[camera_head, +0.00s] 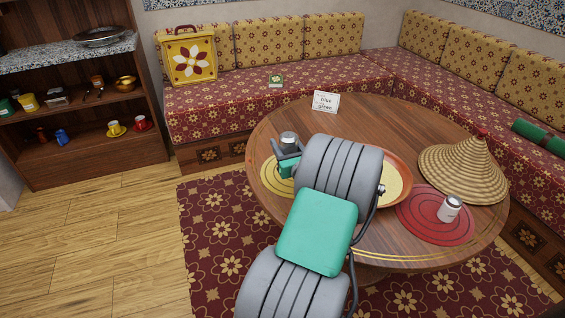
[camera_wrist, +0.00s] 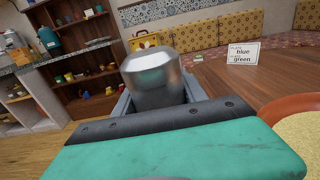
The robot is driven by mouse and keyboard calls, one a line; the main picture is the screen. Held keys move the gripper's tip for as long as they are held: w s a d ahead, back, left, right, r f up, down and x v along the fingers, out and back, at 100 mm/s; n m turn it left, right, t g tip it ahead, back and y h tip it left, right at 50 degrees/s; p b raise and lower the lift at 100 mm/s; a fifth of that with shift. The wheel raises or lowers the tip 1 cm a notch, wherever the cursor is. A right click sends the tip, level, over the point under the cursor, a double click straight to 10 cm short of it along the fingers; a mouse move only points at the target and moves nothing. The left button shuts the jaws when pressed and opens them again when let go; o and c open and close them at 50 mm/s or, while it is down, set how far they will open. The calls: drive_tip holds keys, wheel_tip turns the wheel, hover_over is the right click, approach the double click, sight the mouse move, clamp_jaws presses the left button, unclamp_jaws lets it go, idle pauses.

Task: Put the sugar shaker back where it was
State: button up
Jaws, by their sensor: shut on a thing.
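A silver metal shaker (camera_wrist: 153,80) is held upright between the fingers of my gripper (camera_wrist: 155,103) in the wrist view. In the head view, the shaker's top (camera_head: 289,138) shows above my gripper (camera_head: 288,152), over the left side of the round wooden table (camera_head: 375,115). A yellow round mat (camera_head: 268,178) lies just below and left of my gripper, partly covered by my arm. I cannot tell whether the shaker touches anything below.
A brown-rimmed tray (camera_head: 403,171) sits mid-table, partly behind my arm. A woven cone lid (camera_head: 463,170) lies right of it. A card (camera_head: 326,101) with "blue" and "green" stands at the back. Benches (camera_head: 235,103) border the table; shelves (camera_head: 80,105) stand left.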

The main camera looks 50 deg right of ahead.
drive_tip(key=w+d+f, duration=0.1)
drive_tip(key=f, duration=0.1)
drive_tip(key=w+d+f+b, duration=0.1)
drive_tip(key=w+d+f, duration=0.1)
drive_tip(key=f, duration=0.1)
drive_tip(key=shift+w+f+b, duration=0.2)
drive_tip(key=shift+f+b, duration=0.1)
drive_tip(key=shift+b, duration=0.05)
drive_tip(key=f, duration=0.1)
drive_tip(key=f+b, duration=0.1)
drive_tip(key=f, duration=0.1)
drive_tip(key=shift+w+d+f+b, duration=0.1)
drive_tip(key=shift+w+d+b, duration=0.1)
drive_tip(key=shift+b, duration=0.1)
drive_tip(key=shift+f, duration=0.3)
drive_tip(key=o, duration=1.5)
drive_tip(key=shift+r, duration=0.1)
